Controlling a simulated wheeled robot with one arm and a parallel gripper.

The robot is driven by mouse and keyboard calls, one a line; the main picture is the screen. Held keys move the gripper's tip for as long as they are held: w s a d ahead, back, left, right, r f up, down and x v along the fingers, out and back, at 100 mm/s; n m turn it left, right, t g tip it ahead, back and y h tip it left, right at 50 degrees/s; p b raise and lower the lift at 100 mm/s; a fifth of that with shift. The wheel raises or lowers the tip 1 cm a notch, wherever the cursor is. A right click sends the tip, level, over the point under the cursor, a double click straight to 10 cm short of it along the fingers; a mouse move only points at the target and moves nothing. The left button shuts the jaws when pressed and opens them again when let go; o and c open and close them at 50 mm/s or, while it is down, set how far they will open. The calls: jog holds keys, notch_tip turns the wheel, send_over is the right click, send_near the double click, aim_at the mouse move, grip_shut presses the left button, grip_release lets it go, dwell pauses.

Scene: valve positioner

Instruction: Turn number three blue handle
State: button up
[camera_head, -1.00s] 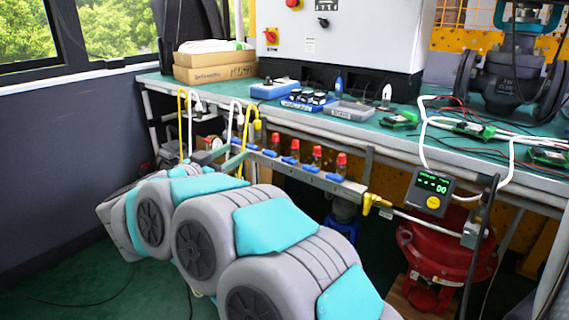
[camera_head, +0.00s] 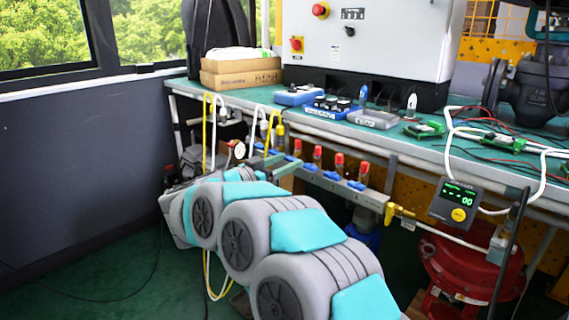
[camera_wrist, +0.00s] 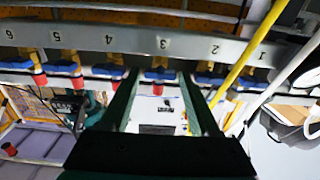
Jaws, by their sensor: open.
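In the wrist view the manifold bar (camera_wrist: 130,38) carries upside-down numbers, running from 6 at left to 1 at right. Below number 3 is a blue handle (camera_wrist: 162,75) with a red cap (camera_wrist: 158,90) under it. My gripper (camera_wrist: 159,80) is open, its two dark green fingers on either side of the number three handle. Whether a finger touches it I cannot tell. In the head view the bar (camera_head: 340,188) shows several blue handles and red caps; my arm and gripper (camera_head: 264,163) partly hide its left end.
A yellow hose (camera_wrist: 245,55) and white pipes pass right of the gripper in the wrist view. In the head view the green workbench (camera_head: 455,145) is above the bar. A display box (camera_head: 455,203) and a red valve body (camera_head: 470,265) are at right.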

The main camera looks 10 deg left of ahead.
grip_shut()
dwell(0.5)
jog(key=shift+m, duration=0.4)
jog(key=m+b, duration=0.1)
jog(key=m, duration=0.2)
jog(key=shift+f+m, duration=0.15)
jog(key=shift+m, duration=0.25)
jog(key=m+b, duration=0.3)
jog(key=m, duration=0.1)
jog(key=shift+f+m, duration=0.15)
jog(key=shift+m, duration=0.15)
jog(key=m+b, duration=0.3)
jog(key=m, duration=0.1)
jog(key=m+b, duration=0.1)
jog(key=m, duration=0.3)
jog(key=shift+b, duration=0.4)
jog(key=shift+m, duration=0.5)
